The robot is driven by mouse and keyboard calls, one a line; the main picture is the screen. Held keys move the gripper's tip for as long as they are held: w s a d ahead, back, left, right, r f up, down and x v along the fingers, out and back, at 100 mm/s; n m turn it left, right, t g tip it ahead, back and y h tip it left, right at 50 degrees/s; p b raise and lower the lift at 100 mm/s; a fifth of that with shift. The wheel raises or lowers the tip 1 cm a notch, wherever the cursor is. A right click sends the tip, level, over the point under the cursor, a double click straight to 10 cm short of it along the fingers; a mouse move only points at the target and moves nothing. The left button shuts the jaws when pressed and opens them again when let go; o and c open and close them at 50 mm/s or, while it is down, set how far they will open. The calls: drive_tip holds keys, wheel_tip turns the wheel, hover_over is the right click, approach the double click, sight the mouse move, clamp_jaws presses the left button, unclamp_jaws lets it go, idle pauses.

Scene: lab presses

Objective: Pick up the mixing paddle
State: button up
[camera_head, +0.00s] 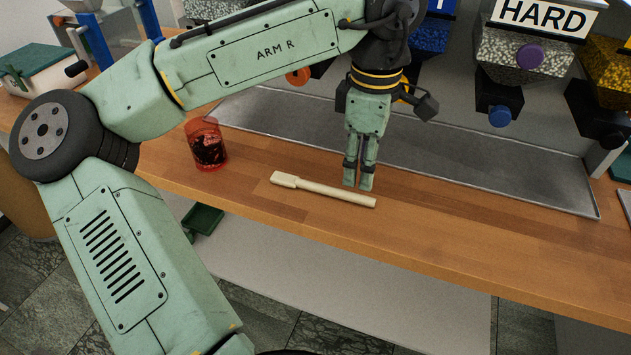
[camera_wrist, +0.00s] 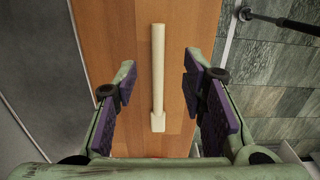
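The mixing paddle (camera_head: 323,190) is a pale cream stick with a wider flat end. It lies flat on the wooden counter, its wide end to the left in the head view. My gripper (camera_head: 358,184) points down just above or behind the paddle's right part in the head view; the exact gap is unclear. In the wrist view the paddle (camera_wrist: 158,65) runs lengthwise between my two spread, purple-padded fingers (camera_wrist: 158,84). The fingers are open and do not touch it.
A red translucent cup (camera_head: 206,143) with dark contents stands left of the paddle. A long grey tray (camera_head: 470,160) lies behind, below several hoppers with dispensing spouts. The wooden counter (camera_head: 480,230) is clear to the right. Its front edge is close to the paddle.

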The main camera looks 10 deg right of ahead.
sight(353, 194)
drive_tip(key=shift+f, duration=0.85)
drive_tip(key=f, duration=0.1)
drive_tip(key=f+p, duration=0.1)
drive_tip(key=f, duration=0.2)
drive_tip(key=shift+w+a, duration=0.4)
drive_tip(key=shift+f, duration=0.65)
drive_tip(key=shift+c, duration=0.4)
clamp_jaws()
